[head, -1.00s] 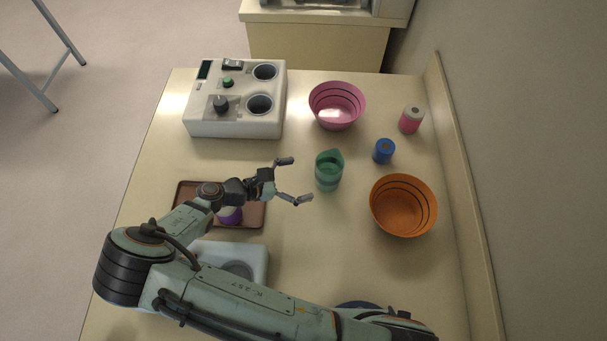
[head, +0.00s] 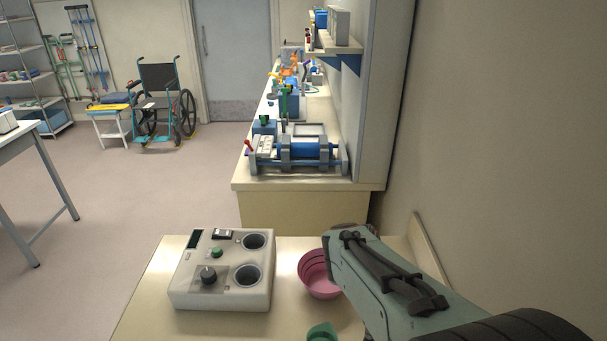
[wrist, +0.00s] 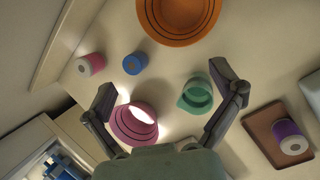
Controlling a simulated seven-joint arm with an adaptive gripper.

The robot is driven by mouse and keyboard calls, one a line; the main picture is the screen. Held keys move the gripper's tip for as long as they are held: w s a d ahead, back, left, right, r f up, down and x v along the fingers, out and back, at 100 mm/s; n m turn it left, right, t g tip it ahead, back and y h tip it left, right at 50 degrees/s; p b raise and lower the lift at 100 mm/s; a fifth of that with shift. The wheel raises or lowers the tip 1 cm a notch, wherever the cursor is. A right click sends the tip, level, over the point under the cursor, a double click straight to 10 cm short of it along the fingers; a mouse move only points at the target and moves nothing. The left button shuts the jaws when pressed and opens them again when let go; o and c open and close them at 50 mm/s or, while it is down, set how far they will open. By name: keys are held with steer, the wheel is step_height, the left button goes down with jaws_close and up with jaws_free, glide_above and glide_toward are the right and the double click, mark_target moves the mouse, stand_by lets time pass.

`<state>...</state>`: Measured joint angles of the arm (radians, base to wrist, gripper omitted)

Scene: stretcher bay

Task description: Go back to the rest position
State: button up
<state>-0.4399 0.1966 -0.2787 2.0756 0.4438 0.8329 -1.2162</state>
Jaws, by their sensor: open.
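My gripper (wrist: 163,83) shows in the wrist view with its two fingers spread wide and nothing between the tips. It hangs above the table, apart from the things below. Under the left finger is the pink bowl (wrist: 137,128); the green jug (wrist: 195,96) is beside the right finger. In the head view my arm rises at the right and covers part of the pink bowl (head: 316,275). The gripper itself is out of that view.
A white device with two round wells (head: 190,290) stands on the table (head: 150,318). The wrist view shows an orange bowl (wrist: 181,40), a blue cylinder (wrist: 134,64), a pink bottle (wrist: 90,66) and a purple jar (wrist: 287,136) on a brown tray (wrist: 262,118). A counter (head: 310,208) stands behind.

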steer(key=s+r+m+t+y, duration=0.1)
steer(key=s+r+m+y, duration=0.2)
steer(key=s+r+m, duration=0.45)
steer(key=s+a+f+m+g+y, duration=0.1)
steer(key=s+a+f, duration=0.1)
steer(key=s, duration=0.3)
steer(key=s+a+f+m, duration=0.2)
steer(key=s, duration=0.4)
steer(key=shift+s+a+f+g+y, duration=0.2)
steer(key=shift+a+g+y, duration=0.15)
steer(key=shift+g+y, duration=0.05)
